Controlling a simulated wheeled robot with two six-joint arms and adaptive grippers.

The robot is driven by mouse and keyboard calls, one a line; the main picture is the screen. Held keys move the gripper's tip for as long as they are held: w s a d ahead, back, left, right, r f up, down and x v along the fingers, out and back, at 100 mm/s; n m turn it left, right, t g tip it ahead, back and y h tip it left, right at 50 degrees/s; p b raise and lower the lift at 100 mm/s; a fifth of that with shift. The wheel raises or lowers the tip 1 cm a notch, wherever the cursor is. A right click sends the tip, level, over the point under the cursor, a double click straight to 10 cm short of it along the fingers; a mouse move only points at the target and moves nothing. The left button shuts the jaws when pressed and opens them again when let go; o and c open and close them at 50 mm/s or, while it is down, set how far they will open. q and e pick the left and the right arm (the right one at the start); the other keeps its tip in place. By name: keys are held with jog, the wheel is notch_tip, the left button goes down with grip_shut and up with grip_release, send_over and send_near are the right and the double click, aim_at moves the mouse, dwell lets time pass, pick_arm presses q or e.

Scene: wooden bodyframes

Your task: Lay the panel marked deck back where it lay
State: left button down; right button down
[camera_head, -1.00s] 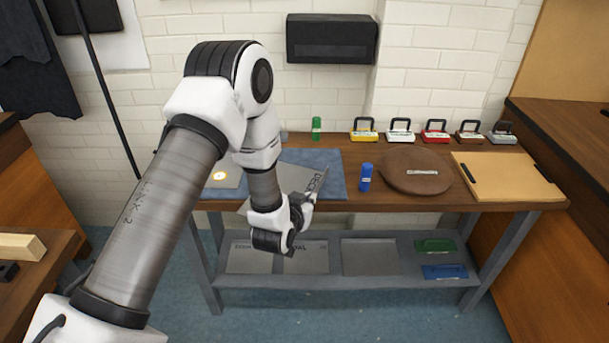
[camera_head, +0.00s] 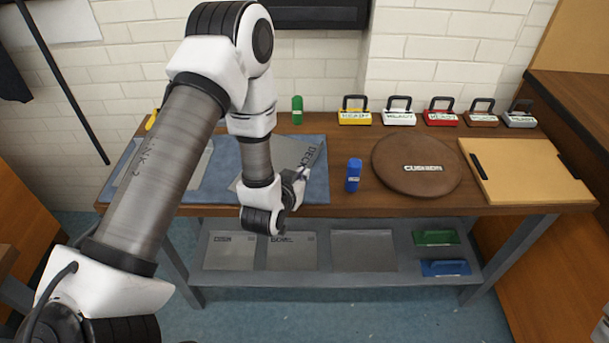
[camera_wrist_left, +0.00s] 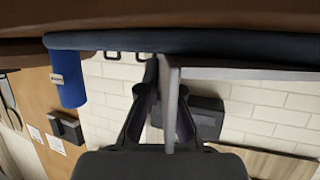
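The panel marked DECK (camera_head: 307,150) is a thin grey sheet over the right end of the blue mat (camera_head: 315,192) on the bench. My left gripper (camera_head: 297,182) is shut on its near right edge. In the left wrist view the panel (camera_wrist_left: 172,110) stands edge-on between the two fingers of my left gripper (camera_wrist_left: 165,105). My arm hides part of the panel and mat. I cannot tell whether the panel touches the mat. My right gripper is not in view.
Another grey sheet (camera_head: 204,160) lies at the mat's left. The lower shelf (camera_head: 330,279) bears grey plates (camera_head: 363,250) and green and blue tools (camera_head: 446,268).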

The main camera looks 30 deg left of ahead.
pick_arm(q)
jog(key=c, duration=1.3)
grip_release()
jog(key=shift+s+r, duration=0.15)
jog(key=shift+s, duration=0.05)
jog(key=shift+s+r, duration=0.1)
